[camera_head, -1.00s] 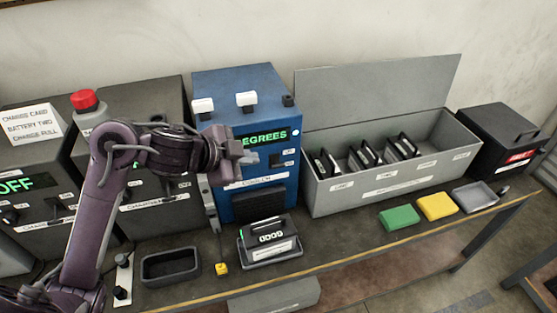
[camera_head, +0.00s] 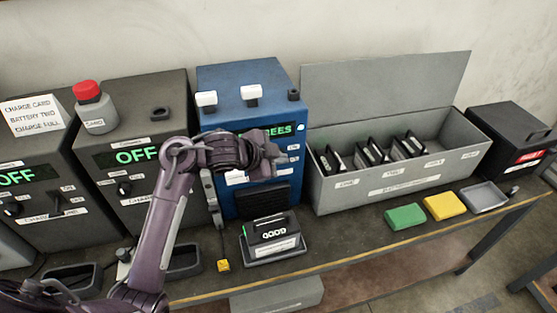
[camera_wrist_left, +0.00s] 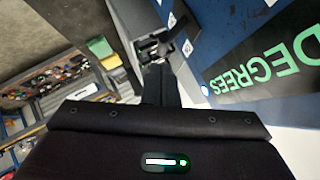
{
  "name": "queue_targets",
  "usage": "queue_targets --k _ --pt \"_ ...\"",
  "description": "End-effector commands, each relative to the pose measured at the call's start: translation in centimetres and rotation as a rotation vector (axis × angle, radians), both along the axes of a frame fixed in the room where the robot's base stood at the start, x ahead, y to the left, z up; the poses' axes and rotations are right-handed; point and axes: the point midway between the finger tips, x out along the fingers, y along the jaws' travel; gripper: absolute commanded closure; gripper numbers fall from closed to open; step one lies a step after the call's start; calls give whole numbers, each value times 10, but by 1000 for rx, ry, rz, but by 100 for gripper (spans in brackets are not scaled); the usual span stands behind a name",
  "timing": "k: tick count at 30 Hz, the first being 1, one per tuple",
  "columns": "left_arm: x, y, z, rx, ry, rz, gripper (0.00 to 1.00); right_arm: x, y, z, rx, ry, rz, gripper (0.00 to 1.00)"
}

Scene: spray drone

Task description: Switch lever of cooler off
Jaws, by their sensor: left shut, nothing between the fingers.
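The cooler (camera_head: 240,85) is a tall blue box with white knobs on top and a green lit display reading part of "DEGREES" (camera_head: 281,130). The display also shows large in the left wrist view (camera_wrist_left: 265,65). Small white labels sit at the right of the cooler's front. My left gripper (camera_head: 284,160) is shut and empty in front of this right part, just below the display. In the left wrist view its fingertips (camera_wrist_left: 155,45) are close to the blue front. The lever is hidden or too small to make out behind the gripper. My right gripper is not in view.
Two dark chargers with green "OFF" displays (camera_head: 137,156) stand to the left, one bearing a red-capped bottle (camera_head: 96,113). A battery in a tray (camera_head: 273,252) sits before the cooler. A grey open bin (camera_head: 390,188) stands close on the right, with green (camera_head: 405,217) and yellow (camera_head: 445,207) sponges in front.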

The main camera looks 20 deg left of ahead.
Motion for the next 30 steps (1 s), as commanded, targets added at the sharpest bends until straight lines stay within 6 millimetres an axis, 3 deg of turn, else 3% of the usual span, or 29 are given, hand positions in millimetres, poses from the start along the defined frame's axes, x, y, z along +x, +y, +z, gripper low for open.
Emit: queue_targets --k 5,17,30 --pt "5 4 -9 -1 -1 1 100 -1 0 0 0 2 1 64" --pt "5 4 -11 0 -3 1 100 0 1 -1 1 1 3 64" --pt "3 3 -17 37 -56 0 100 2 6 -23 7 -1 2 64"
